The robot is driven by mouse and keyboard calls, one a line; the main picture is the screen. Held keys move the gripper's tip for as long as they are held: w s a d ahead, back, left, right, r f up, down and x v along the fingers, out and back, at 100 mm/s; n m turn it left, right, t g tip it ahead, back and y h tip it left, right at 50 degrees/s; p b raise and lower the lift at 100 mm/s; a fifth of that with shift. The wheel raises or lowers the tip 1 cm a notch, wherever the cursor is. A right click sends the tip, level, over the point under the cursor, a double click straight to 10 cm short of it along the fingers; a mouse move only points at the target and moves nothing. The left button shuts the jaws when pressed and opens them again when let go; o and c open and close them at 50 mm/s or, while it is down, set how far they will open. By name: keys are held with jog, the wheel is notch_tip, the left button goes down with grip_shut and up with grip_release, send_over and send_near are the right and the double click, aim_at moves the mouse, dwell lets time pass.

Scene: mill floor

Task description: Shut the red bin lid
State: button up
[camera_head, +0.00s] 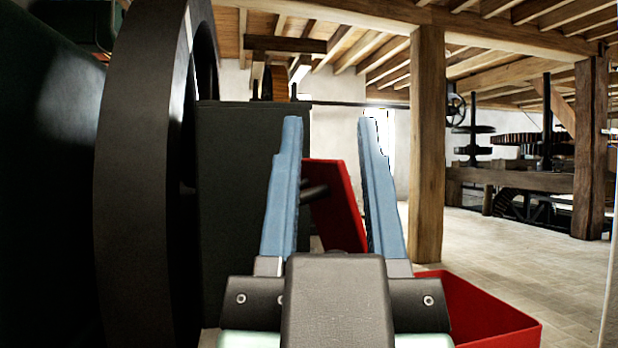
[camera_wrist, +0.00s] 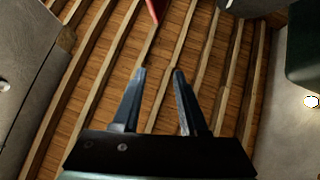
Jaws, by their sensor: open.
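The red bin (camera_head: 485,312) stands low at the right in the head view, partly hidden behind my gripper. Its red lid (camera_head: 340,210) is raised and tilted steeply, showing between my fingers. A dark bar, perhaps a handle (camera_head: 314,191), sticks out from the lid beside the left finger. My gripper (camera_head: 329,120) is open, its two blue fingers pointing up, with nothing visibly held. In the wrist view my gripper (camera_wrist: 160,73) points toward the wooden ceiling. A red strip, likely the lid's edge (camera_wrist: 153,10), shows beyond the fingertips at the top. I cannot tell whether a finger touches the lid.
A large dark wheel (camera_head: 140,170) and a dark green box-like body (camera_head: 240,200) stand close on the left. A wooden post (camera_head: 427,150) rises behind the bin. Mill gears (camera_head: 530,140) stand far right. The pale floor (camera_head: 510,240) at the right is clear.

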jog(key=r+p, duration=0.1)
jog(key=r, duration=0.1)
jog(key=r+p, duration=0.4)
jog(key=r, duration=0.1)
jog(key=shift+w, duration=0.35)
jog(key=c, duration=0.5)
jog(key=w+r+g+h+p, duration=0.1)
jog(key=w+r+p, duration=0.1)
jog(key=p, duration=0.3)
jog(key=shift+r+p, duration=0.2)
jog(key=shift+p, duration=0.1)
grip_shut()
jog(key=w+a+f+n+g+h+p, duration=0.1)
jog(key=w+f+n+g+h+p, duration=0.2)
jog(key=w+p, duration=0.5)
jog(key=s+a+f+n+g+y+p, duration=0.45)
jog(key=s+a+f+n+p, duration=0.5)
jog(key=n+p, duration=0.9)
jog(key=w+d+f+m+p, duration=0.1)
jog(key=w+d+p, duration=0.1)
jog(key=w, duration=0.4)
jog(key=w+d+f+m+p, duration=0.1)
jog(key=w+p, duration=0.3)
jog(key=w, duration=0.2)
jog(key=shift+d, duration=0.4)
